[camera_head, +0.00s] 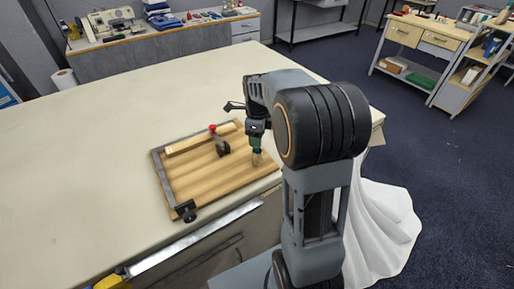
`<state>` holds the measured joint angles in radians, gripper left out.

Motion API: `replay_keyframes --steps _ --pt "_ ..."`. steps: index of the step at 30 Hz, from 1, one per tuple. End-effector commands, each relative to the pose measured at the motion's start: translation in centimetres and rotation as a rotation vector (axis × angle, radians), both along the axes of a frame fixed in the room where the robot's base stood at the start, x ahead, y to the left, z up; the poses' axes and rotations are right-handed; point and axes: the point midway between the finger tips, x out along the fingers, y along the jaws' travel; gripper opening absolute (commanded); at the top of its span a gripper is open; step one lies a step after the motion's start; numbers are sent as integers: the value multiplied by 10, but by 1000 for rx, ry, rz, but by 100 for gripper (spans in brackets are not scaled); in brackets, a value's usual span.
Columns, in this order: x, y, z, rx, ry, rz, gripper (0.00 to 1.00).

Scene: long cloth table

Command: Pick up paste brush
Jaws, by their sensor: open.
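A small upright thing with a dark green upper part and a pale tan lower end, which looks like the paste brush (257,157), is at the right part of a wooden board (190,183) on the table. My gripper (256,139) points down right over it, at its upper end. The gripper is open, but its fingers are small and dark here, and I cannot tell whether they touch the brush. My arm hides the table to the right of the brush.
A pale wooden strip (188,143) lies along the board's far side. A dark tool (223,148) with a red knob (212,128) stands near the board's middle. A black clamp-like piece (186,210) sits at the near corner. The cloth table (90,150) is clear to the left.

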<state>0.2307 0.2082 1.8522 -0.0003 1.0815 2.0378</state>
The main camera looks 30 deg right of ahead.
Motion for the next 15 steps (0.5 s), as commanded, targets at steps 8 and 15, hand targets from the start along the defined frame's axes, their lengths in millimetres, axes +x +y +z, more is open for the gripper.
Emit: replay_keyframes --steps 8,15 --pt "0 0 -7 -1 -1 0 51" --pt "0 0 -7 -1 -1 0 36"
